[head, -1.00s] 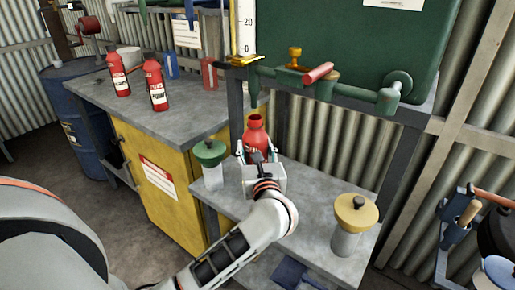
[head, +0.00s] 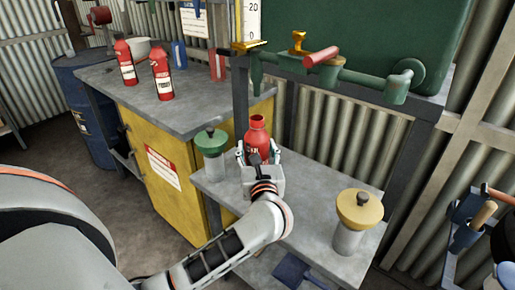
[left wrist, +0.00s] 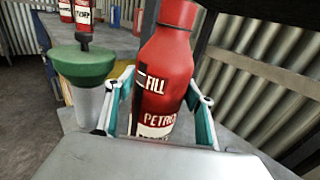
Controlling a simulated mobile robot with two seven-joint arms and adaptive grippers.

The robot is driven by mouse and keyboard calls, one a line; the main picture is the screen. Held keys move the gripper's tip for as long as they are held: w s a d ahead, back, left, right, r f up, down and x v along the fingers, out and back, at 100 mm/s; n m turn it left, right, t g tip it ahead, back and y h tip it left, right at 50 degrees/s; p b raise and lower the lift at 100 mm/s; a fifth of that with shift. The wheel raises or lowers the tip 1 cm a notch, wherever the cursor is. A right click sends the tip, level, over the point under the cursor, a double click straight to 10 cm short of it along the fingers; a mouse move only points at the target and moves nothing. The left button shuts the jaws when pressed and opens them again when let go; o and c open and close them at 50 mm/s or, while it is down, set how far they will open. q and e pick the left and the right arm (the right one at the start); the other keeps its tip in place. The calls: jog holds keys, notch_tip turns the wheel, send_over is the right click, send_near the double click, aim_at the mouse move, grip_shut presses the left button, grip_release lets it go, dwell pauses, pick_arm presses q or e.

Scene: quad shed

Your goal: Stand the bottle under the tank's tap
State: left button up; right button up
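The red bottle (head: 257,137), marked PETROL, is upright over the lower shelf, below the green outlet of the tap (head: 257,80) with a gap between. Whether its base touches the shelf is hidden by my gripper. My left gripper (head: 258,155) has its fingers on both sides of the bottle and appears shut on it. In the left wrist view, the bottle (left wrist: 168,75) stands between the teal finger pads (left wrist: 160,112). The green tank (head: 365,40) is above, with a red-handled lever (head: 322,57) on its pipe. My right gripper is not in view.
A green-lidded jar (head: 210,150) stands close left of the bottle on the grey shelf (head: 300,215). A yellow-lidded jar (head: 357,218) stands at the right. Two more red bottles (head: 161,75) (head: 125,62) are on the workbench (head: 205,95). The shelf between the jars is partly clear.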

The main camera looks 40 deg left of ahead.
pick_arm(q)
jog(key=shift+o, duration=0.2)
jog(key=shift+r, duration=0.1)
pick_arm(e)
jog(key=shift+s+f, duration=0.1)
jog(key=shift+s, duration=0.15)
pick_arm(q)
jog(key=shift+r, duration=0.15)
jog(key=v, duration=1.2)
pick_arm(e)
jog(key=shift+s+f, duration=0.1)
pick_arm(q)
jog(key=shift+d, duration=0.1)
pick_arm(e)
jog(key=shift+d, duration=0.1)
